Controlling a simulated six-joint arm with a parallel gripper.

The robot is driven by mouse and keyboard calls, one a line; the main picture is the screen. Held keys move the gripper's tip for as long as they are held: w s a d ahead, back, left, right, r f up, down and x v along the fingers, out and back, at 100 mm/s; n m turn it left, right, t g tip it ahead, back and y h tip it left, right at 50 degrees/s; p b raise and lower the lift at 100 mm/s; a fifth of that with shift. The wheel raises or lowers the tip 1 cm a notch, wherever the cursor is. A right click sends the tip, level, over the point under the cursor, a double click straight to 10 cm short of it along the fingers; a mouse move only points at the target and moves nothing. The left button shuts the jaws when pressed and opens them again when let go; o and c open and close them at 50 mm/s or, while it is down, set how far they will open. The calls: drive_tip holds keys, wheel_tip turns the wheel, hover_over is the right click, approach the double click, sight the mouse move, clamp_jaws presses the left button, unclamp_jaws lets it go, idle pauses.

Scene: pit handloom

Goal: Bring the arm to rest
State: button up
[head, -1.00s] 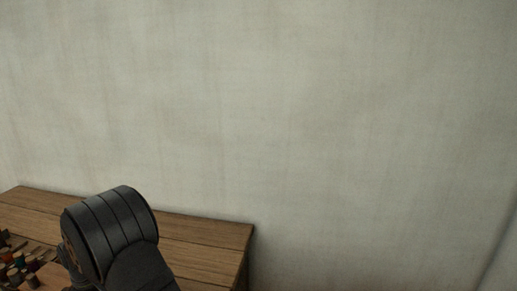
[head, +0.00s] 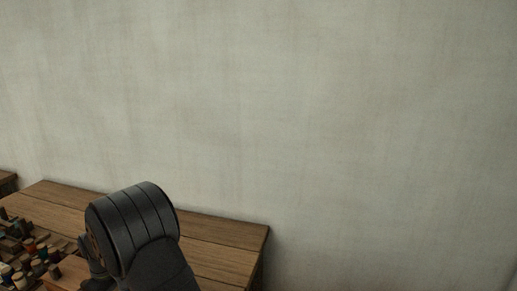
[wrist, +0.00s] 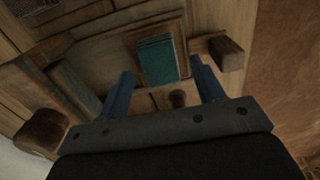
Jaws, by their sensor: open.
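My gripper (wrist: 164,92) shows in the wrist view with its two blue fingers spread apart. It is open, and nothing is held between the fingers. A teal block-like thing (wrist: 157,60) lies in a wooden frame beyond the fingertips, seen through the gap between them. In the head view, a dark link of my arm stands in front of the wooden table (head: 225,232); my gripper itself is out of that view.
Several small spools and wooden pieces (head: 30,250) lie on the table at lower left. Wooden blocks (wrist: 226,53) and (wrist: 42,132) stick up near my gripper in the wrist view. A bare plaster wall (head: 330,120) fills the back; the table's right end is clear.

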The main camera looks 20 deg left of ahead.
wheel_tip(320, 180, down, 2)
drive_tip(key=shift+f, duration=0.1)
wheel_tip(320, 180, up, 4)
drive_tip(key=shift+r, duration=0.25)
drive_tip(key=w+d+r, duration=0.6)
drive_tip(key=d+r, duration=0.1)
drive_tip(key=d, duration=0.3)
drive_tip(key=s+d+f, duration=0.2)
drive_tip(key=s+d, duration=0.2)
drive_tip(key=d, duration=0.8)
drive_tip(key=s+a+f, duration=0.2)
drive_tip(key=a, duration=0.1)
drive_tip(key=s+a+f, duration=0.2)
drive_tip(key=a, duration=0.1)
drive_tip(key=s+a+f, duration=0.2)
drive_tip(key=a+f, duration=0.1)
drive_tip(key=a, duration=0.1)
drive_tip(key=shift+s, duration=0.35)
drive_tip(key=shift+d+f, duration=0.15)
drive_tip(key=shift+f, duration=0.45)
drive_tip(key=shift+w+f, duration=0.1)
drive_tip(key=shift+f, duration=0.7)
